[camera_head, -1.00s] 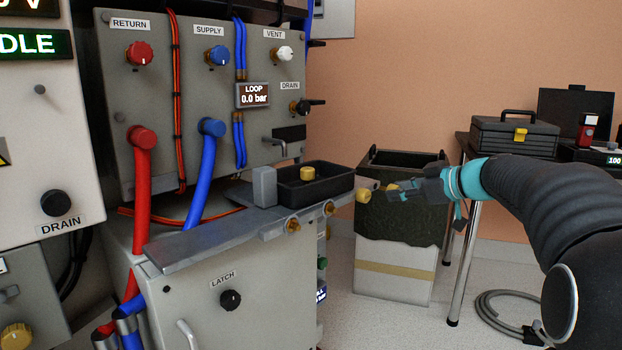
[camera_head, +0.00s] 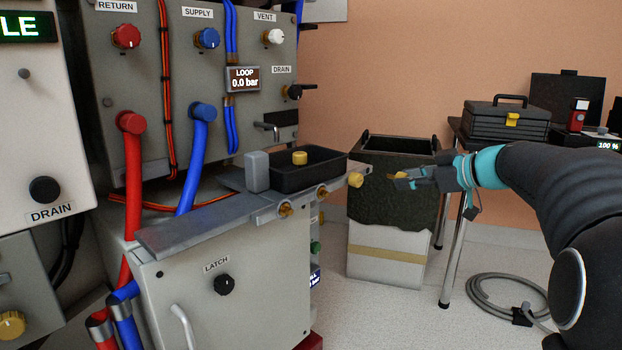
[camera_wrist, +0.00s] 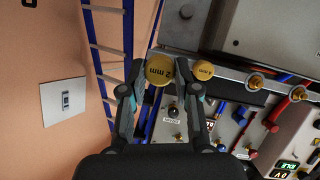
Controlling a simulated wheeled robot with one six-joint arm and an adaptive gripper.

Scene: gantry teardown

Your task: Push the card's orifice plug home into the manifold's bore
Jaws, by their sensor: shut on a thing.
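My gripper (camera_head: 405,180) is shut on a gold orifice plug (camera_head: 399,175). In the wrist view the plug (camera_wrist: 159,70) sits between the fingertips (camera_wrist: 159,92), its round face marked "2 mm". The manifold is the grey bar (camera_wrist: 232,73) with brass fittings along its side; in the head view it is the ledge-like bar (camera_head: 338,182) on the cabinet. A second gold round piece (camera_head: 356,180) is at its right end, left of my held plug, with a gap between. It also shows in the wrist view (camera_wrist: 205,70), its marking too small to read. I see no open bore.
A black tray (camera_head: 325,172) with a gold piece (camera_head: 300,157) in it stands on the ledge beside a grey block (camera_head: 257,171). A dark-topped bin (camera_head: 390,256) stands below my gripper. A table with a toolbox (camera_head: 497,125) is behind the arm. Hose lies on the floor.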

